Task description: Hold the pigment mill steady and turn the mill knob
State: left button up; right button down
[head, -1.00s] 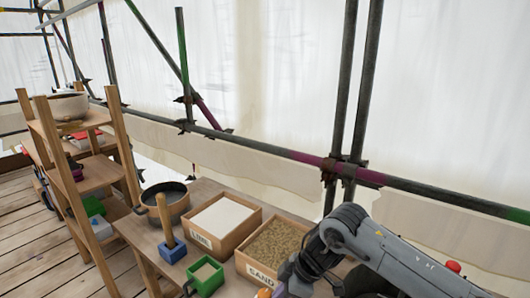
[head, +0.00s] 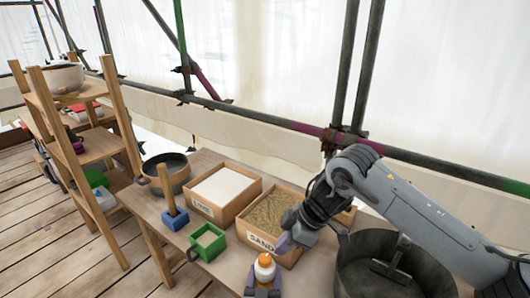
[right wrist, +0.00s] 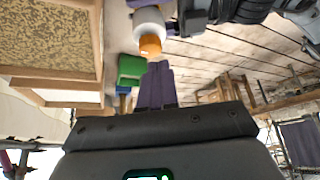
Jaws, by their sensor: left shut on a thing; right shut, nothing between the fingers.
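The pigment mill (head: 265,272), a small white body with an orange knob (head: 265,260) on top, is at the bottom of the head view, near the table's front edge. In the right wrist view, the orange knob (right wrist: 151,46) and white body (right wrist: 147,17) show at the top. My left gripper (head: 262,292) is shut on the mill's body; only its purple finger parts show at the bottom edge of the head view. My right gripper (head: 283,243) is shut and empty, close above the knob. Its purple fingers (right wrist: 157,84) also show in the right wrist view, apart from the knob.
A sand box (head: 258,240) and a lime box (head: 203,209) stand behind the mill. A green box (head: 194,252), a blue block with a wooden handle (head: 176,221) and a dark bowl (head: 165,161) are left. A large dark tub (head: 352,283) is right.

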aim_at(271, 264)
jog(key=shift+r, duration=0.1)
jog(key=shift+w+f, duration=0.25)
jog(key=shift+f, duration=0.75)
jog(key=shift+w+f, duration=0.25)
jog(key=shift+f, duration=0.8)
jog(key=shift+w+f, duration=0.25)
jog(key=shift+f, duration=0.75)
jog(key=shift+a, duration=0.3)
pick_arm(q)
jog(key=shift+d, duration=0.15)
pick_arm(e)
jog(key=shift+w+f, duration=0.1)
jog(key=shift+w, duration=0.05)
jog(key=shift+d, duration=0.35)
pick_arm(q)
jog(key=shift+s, duration=0.1)
pick_arm(e)
jog(key=shift+d+r, duration=0.15)
jog(key=shift+r, duration=2.95)
